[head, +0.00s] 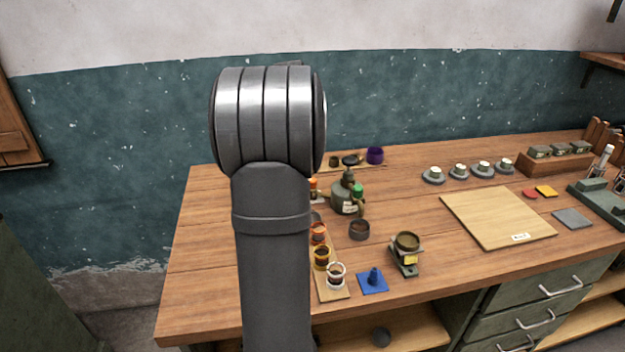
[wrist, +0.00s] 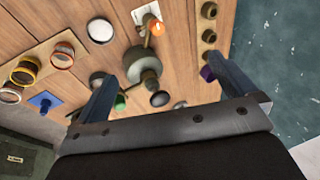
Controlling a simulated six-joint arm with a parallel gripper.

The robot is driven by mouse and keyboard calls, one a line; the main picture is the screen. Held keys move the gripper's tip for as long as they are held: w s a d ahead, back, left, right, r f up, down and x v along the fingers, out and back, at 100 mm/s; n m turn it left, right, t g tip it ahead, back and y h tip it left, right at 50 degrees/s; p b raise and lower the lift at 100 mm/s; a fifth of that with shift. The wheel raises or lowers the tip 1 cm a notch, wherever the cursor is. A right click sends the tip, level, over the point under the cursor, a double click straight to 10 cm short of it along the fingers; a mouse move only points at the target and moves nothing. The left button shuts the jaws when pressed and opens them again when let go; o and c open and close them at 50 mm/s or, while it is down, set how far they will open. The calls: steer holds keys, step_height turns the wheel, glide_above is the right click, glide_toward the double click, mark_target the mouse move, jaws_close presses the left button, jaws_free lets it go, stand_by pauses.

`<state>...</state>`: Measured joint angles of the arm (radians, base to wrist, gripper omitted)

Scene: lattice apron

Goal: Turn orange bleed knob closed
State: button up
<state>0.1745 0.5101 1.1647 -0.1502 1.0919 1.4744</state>
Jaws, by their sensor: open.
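The orange bleed knob (wrist: 157,29) shows at the top of the wrist view, on a side fitting of a dark rounded vessel (wrist: 143,66). In the head view the orange knob (head: 313,183) peeks out just right of my arm, left of the vessel (head: 345,195). A green knob (wrist: 120,102) sits on another side of the vessel; it also shows in the head view (head: 357,190). My gripper (wrist: 165,68) is open and empty, its two fingers spread wide over the vessel area, apart from the orange knob. My arm hides the gripper in the head view.
Several coloured-rim cups (head: 321,257) stand on a strip at the front, beside a blue piece (head: 373,280). A purple cup (head: 375,155) and small dark pieces stand behind the vessel. A dark-green stand (head: 405,262) is at the right front. A pale board (head: 490,218) lies further right.

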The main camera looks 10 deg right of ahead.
steer(key=shift+v, duration=0.85)
